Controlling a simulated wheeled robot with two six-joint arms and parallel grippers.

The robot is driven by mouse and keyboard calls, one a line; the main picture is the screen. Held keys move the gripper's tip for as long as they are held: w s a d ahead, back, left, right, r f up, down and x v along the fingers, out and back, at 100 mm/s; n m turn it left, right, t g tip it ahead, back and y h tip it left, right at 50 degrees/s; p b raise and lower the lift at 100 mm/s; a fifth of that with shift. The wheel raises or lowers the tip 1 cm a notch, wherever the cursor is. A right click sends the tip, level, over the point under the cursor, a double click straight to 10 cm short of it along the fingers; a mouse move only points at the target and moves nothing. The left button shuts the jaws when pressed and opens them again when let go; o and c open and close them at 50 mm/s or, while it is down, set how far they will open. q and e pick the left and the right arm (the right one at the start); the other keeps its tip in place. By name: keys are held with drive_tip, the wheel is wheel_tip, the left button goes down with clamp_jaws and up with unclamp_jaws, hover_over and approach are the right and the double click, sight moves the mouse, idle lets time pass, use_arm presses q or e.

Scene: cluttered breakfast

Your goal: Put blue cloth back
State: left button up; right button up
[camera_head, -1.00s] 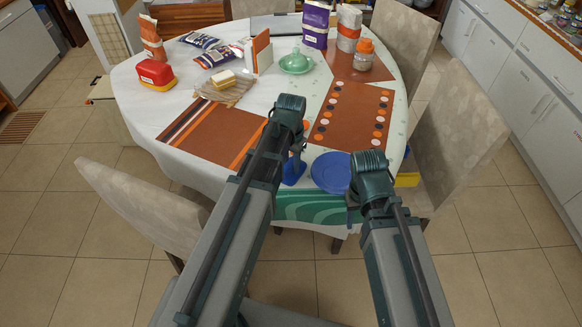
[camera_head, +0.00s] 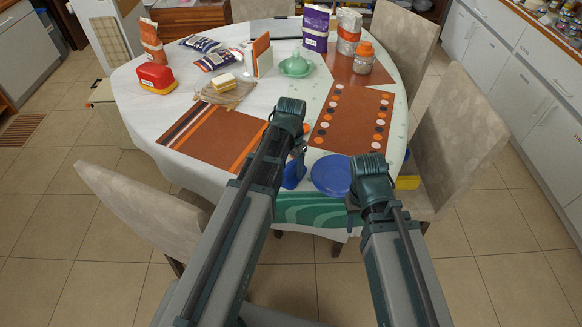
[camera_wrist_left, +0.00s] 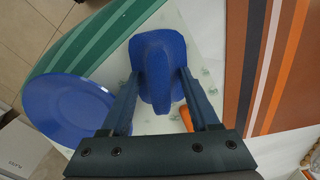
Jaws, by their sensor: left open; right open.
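The blue cloth (camera_head: 292,174) lies bunched near the table's front edge, left of the blue plate (camera_head: 331,174); my left arm hides part of it. In the left wrist view the blue cloth (camera_wrist_left: 160,50) is a raised, rounded shape between the fingers of my left gripper (camera_wrist_left: 160,80). That gripper is open, with one finger on either side of the cloth; I cannot tell whether they touch it. My right gripper (camera_head: 353,214) is open near the front table edge, below the plate, mostly hidden by its arm.
A green patterned cloth (camera_head: 300,210) hangs at the front edge. Brown placemats (camera_head: 208,135) lie on both sides. Chairs (camera_head: 145,205) flank the table; a jar and bags stand farther back.

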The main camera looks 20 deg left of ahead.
sight(292, 166)
use_arm(q)
wheel_tip(292, 166, up, 14)
drive_tip(key=p, duration=1.4)
drive_tip(key=s+d+y, duration=0.1)
drive_tip(key=s+d, duration=0.9)
drive_tip(key=s, duration=0.4)
drive_tip(key=shift+d, duration=0.25)
drive_tip(key=shift+s, duration=0.1)
